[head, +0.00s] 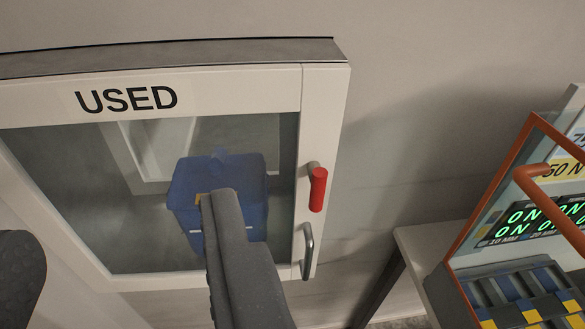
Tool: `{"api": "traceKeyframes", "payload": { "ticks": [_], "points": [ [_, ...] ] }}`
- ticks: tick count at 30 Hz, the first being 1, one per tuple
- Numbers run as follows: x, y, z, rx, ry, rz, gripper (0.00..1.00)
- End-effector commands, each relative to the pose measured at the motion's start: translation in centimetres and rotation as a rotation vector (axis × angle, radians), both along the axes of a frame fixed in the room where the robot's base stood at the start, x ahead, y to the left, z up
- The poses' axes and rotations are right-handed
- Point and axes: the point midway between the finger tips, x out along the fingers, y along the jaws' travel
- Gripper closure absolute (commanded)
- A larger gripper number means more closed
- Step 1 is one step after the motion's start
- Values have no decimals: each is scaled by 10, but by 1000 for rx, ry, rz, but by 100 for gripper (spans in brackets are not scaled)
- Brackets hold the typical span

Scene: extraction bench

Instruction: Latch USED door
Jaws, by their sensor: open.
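The USED door (230,92) is a white-framed glass door on a cabinet, at the left and middle of the head view. It looks shut or nearly so; I cannot tell if it is fully flush. A red latch lever (318,189) on a grey pivot sits on its right-hand upright and hangs downward. A grey pull handle (308,251) is just below it. My gripper (118,225) is open and empty in front of the glass. Its right finger is left of the lever and handle, apart from both in the picture; its left finger is cut by the frame edge.
A blue box (190,190) stands behind the glass, partly hidden by my right finger. At the right, an orange-framed machine (480,200) with a orange handle (530,180) and a lit green display stands on a white table (415,245). Bare wall lies between cabinet and machine.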

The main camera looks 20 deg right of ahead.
Motion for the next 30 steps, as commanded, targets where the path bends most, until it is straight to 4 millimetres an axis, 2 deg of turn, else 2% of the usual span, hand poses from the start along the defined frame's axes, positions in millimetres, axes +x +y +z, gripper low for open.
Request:
{"api": "traceKeyframes", "payload": {
  "ticks": [1,6,12,17,21,26,30],
  "points": [
    [18,0,-14,14,2,-1,55],
    [65,-6,-55,53,-54,-36,55],
    [97,-32,-114,65,-104,-138,55],
    [103,-62,-159,36,-137,-252,55],
    [98,-86,-189,-13,-159,-342,55],
    [91,-101,-207,-54,-168,-397,55],
    [91,-106,-210,-67,-175,-411,55]
  ]
}}
